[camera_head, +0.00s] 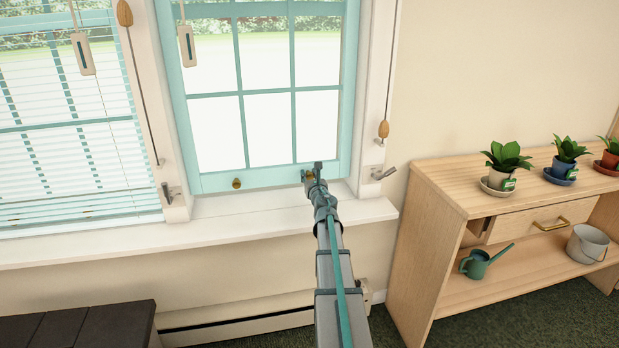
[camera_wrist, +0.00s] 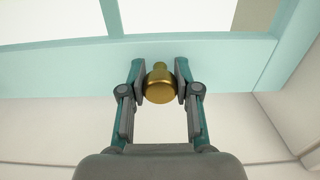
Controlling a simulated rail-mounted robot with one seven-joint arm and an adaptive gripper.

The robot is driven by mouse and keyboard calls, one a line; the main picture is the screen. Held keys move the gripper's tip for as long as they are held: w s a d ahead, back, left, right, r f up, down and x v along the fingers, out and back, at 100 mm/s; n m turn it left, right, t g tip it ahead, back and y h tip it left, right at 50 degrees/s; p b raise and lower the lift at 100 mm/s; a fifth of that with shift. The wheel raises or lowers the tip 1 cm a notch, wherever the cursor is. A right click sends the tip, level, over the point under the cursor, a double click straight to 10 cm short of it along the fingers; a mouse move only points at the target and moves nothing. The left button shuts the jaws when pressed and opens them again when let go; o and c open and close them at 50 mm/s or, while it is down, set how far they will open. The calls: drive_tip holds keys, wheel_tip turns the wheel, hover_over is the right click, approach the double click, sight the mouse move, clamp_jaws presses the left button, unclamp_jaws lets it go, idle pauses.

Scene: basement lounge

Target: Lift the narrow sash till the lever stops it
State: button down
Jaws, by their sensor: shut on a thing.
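The narrow sash is the turquoise-framed window sash (camera_head: 272,180) in the right-hand window, with its bottom rail low and close to the white sill. Its rail carries two brass knobs; the left knob (camera_head: 236,183) is free. My gripper (camera_head: 312,172) is at the right knob. In the wrist view my gripper (camera_wrist: 160,84) is shut on this brass knob (camera_wrist: 159,88), one finger on each side, against the turquoise rail (camera_wrist: 230,65). A grey metal lever (camera_head: 383,173) sits on the right jamb. Another lever (camera_head: 168,193) sits on the post to the left.
A wider window with lowered blinds (camera_head: 65,130) is at left. Cords with wooden pulls (camera_head: 383,129) hang beside the frames. The white sill (camera_head: 230,225) is bare. A wooden shelf unit (camera_head: 435,185) with potted plants (camera_head: 507,160) stands at right. A dark slatted bench (camera_head: 75,325) is lower left.

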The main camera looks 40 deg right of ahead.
wheel_tip(320, 180, up, 2)
drive_tip(key=shift+r+p, duration=0.2)
drive_tip(key=shift+p, duration=0.35)
drive_tip(key=c, duration=0.8)
unclamp_jaws()
drive_tip(key=shift+f, duration=0.1)
drive_tip(key=v, duration=1.2)
